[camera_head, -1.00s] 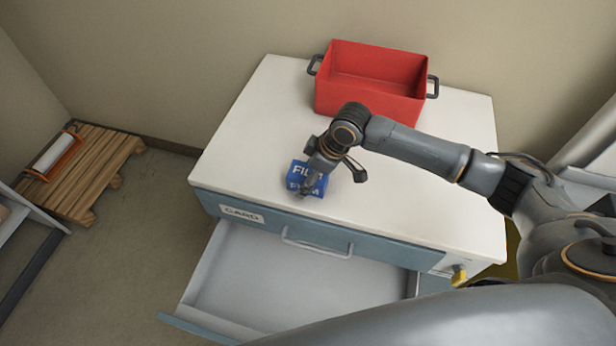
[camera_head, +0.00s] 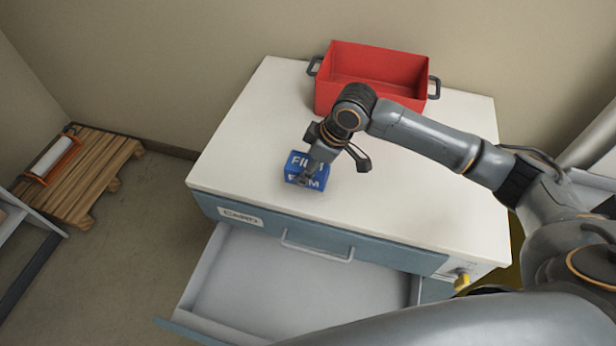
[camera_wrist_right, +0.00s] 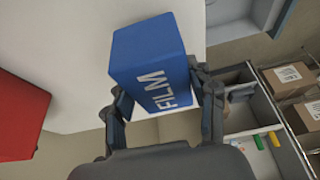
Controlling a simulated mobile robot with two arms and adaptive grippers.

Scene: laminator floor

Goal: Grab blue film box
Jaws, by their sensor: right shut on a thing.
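The blue film box (camera_head: 297,161), with white "FILM" lettering, is over the white cabinet top near its front left edge. My right gripper (camera_head: 311,175) reaches down from above and is shut on the box. In the right wrist view the box (camera_wrist_right: 150,62) sits between the two fingers of the gripper (camera_wrist_right: 160,95). The box appears raised slightly off the top, but its underside is hidden in the head view. My left gripper is not in view.
A red bin (camera_head: 370,75) with dark handles stands at the back of the cabinet top (camera_head: 250,130). Below, a drawer (camera_head: 290,280) labelled CARD is pulled open and looks empty. A wooden pallet (camera_head: 85,175) with a roll lies on the floor at left.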

